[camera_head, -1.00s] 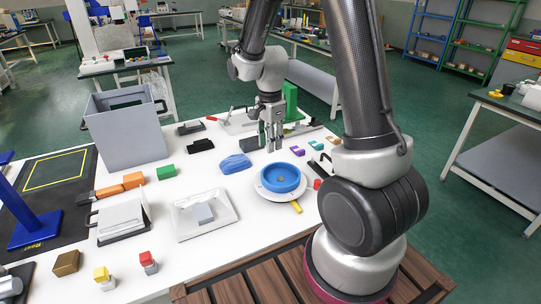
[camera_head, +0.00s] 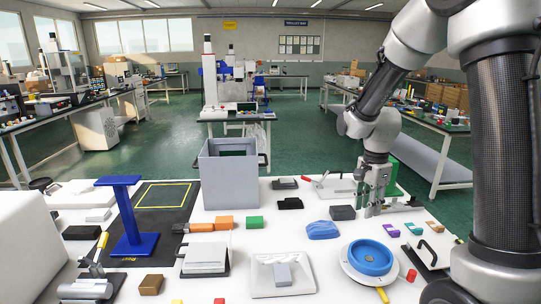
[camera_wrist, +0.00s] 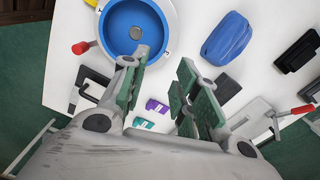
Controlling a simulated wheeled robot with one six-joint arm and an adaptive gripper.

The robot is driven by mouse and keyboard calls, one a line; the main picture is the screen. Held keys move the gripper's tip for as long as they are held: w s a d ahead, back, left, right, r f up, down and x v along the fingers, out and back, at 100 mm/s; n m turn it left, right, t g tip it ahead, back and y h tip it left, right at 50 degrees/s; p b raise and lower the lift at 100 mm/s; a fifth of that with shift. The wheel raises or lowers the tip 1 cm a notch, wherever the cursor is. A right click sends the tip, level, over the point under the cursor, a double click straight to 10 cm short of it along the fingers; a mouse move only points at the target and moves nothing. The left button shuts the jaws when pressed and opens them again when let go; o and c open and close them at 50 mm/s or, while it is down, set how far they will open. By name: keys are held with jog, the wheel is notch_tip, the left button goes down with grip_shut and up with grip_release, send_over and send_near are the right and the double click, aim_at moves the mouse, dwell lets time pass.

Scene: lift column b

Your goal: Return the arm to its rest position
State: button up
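My gripper (camera_head: 373,198) hangs pointing down above the back right part of the white table (camera_head: 335,272). In the wrist view my gripper (camera_wrist: 161,95) shows its two finger pairs spread apart, with nothing between them. A blue round bowl (camera_head: 369,258) on a white disc lies in front of and below it. A blue lump (camera_head: 322,230) lies to its left. Small purple (camera_head: 391,230) and teal (camera_head: 408,228) pieces lie to its right.
A grey bin (camera_head: 229,180) stands at the back middle, and a blue stand (camera_head: 131,215) at the left. A green block (camera_head: 392,178) stands close behind my gripper. A red-handled lever (camera_head: 411,275) is near the bowl. Open air lies above the table.

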jog(key=s+d+r+n+t, duration=0.1)
jog(key=s+r+n+t, duration=0.1)
jog(key=s+r+n, duration=0.5)
jog(key=s+d+r+n+t, duration=0.2)
jog(key=s+r+n, duration=0.5)
jog(key=s, duration=0.7)
notch_tip(320, 180, up, 3)
jog(key=shift+s+f+n+t, duration=0.1)
jog(key=shift+s+n+t, duration=0.2)
jog(key=shift+n, duration=0.1)
